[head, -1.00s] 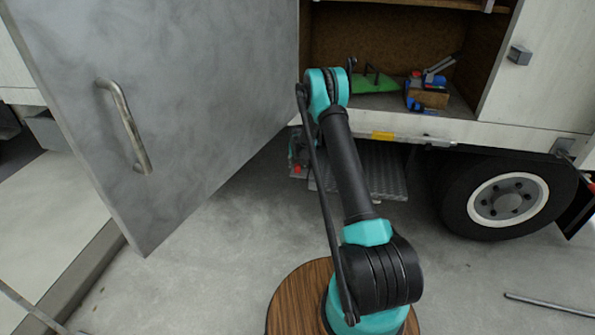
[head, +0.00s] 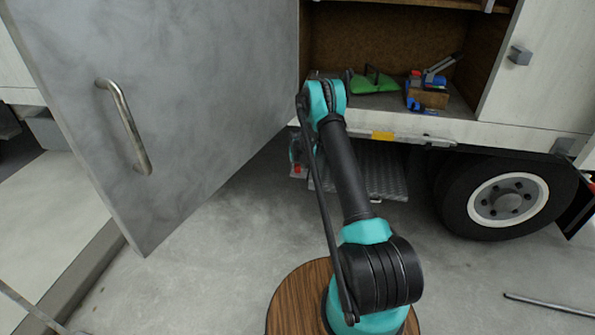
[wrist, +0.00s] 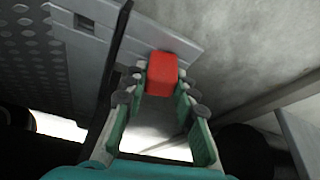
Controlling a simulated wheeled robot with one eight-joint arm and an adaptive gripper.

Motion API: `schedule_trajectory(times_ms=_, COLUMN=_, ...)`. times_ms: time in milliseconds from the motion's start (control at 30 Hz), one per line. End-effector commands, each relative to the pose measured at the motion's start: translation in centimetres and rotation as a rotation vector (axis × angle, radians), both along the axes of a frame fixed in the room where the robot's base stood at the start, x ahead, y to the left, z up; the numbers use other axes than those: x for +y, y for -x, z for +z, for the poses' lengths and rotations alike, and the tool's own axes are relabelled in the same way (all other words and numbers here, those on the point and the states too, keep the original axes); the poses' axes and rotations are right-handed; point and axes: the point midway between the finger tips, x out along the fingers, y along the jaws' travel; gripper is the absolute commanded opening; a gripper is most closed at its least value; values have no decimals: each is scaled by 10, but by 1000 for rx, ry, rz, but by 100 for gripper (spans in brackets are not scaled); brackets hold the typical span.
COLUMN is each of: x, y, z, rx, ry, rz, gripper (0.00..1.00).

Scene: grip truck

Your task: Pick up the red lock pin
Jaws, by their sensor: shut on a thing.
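The red lock pin (wrist: 162,70) shows as a red block in the wrist view, in front of a grey metal plate (wrist: 150,33). My gripper (wrist: 160,88) has its two green-sided fingers on either side of the pin and is shut on it. In the head view a small red spot, the lock pin (head: 297,170), shows low beside the truck's step. My gripper is mostly hidden behind my arm there. Whether the pin is clear of its seat cannot be told.
A large grey door (head: 190,110) with a handle (head: 128,130) stands open on the left. A patterned metal step (head: 370,172) hangs under the open compartment. A green item (head: 373,82) and a blue-and-brown tool (head: 428,97) lie inside. A wheel (head: 500,200) stands to the right.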

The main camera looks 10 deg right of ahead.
Motion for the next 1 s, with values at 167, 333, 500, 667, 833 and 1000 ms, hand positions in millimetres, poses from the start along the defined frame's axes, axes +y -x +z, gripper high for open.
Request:
schedule_trajectory(times_ms=167, x=0, y=0, z=0, rx=0, ry=0, rz=0, gripper=0)
schedule_trajectory(times_ms=333, x=0, y=0, z=2, rx=0, ry=0, rz=0, gripper=0)
schedule_trajectory(times_ms=500, x=0, y=0, z=14, rx=0, ry=0, rz=0, gripper=0)
schedule_trajectory(times_ms=667, x=0, y=0, z=36, rx=0, ry=0, rz=0, gripper=0)
schedule_trajectory(times_ms=833, x=0, y=0, z=63, rx=0, ry=0, rz=0, gripper=0)
schedule_trajectory(times_ms=1000, x=1, y=22, z=71, rx=0, ry=0, rz=0, gripper=0)
